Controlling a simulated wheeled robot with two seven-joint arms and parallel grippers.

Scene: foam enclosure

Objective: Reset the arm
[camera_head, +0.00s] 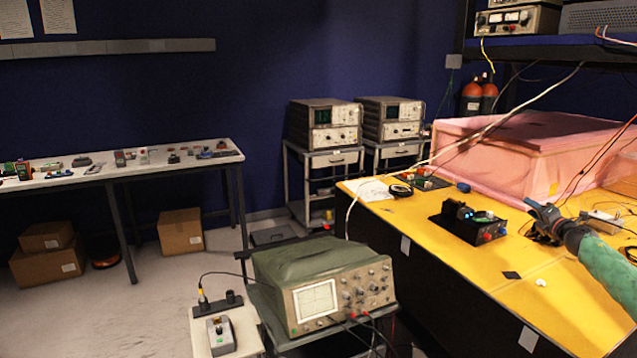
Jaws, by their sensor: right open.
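My right gripper (535,208) comes in from the right edge on an arm with a green sleeve. It is open, with no object visible between its fingers. It is over the yellow bench (440,262), just right of a black device with a blue part and red knobs (470,222). I cannot tell how high it is above the bench. My left gripper is not in view.
A pink foam enclosure (480,150) stands at the back of the bench, and a white cable crosses in front of it. A green oscilloscope (325,285) stands on a cart left of the bench. A white table (100,172) with small parts is at far left.

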